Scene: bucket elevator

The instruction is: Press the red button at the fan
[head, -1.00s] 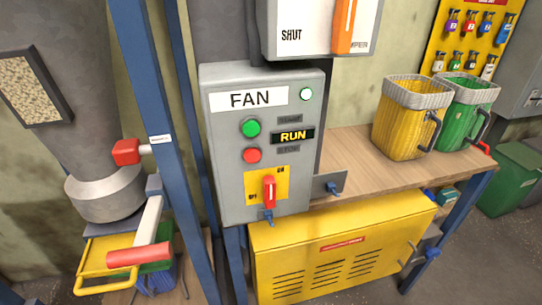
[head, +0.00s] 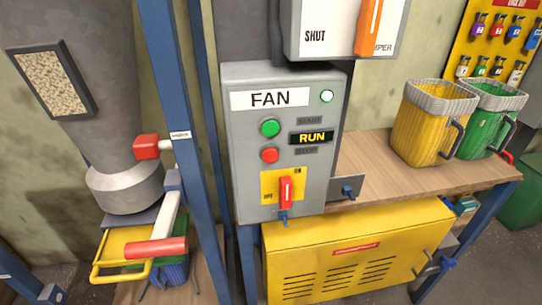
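The grey fan control box (head: 240,180) with a "FAN" label stands near the middle of the head view. Its red button (head: 270,155) sits beside a dark "STOP" label, below a green button (head: 269,128). A display (head: 311,137) reads "RUN" in lit yellow letters, and a round white lamp (head: 327,96) is at the upper right. A red switch handle (head: 286,192) is on a yellow plate marked "ON" and "OFF". Nothing covers the red button. My gripper is not in view.
A blue post (head: 183,120) stands just left of the box. A "SHUT" damper panel (head: 330,38) with an orange lever hangs above. A wooden bench (head: 375,180) with yellow (head: 428,130) and green (head: 492,122) bins is right, with a yellow cabinet (head: 310,255) below. A hopper (head: 85,95) is left.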

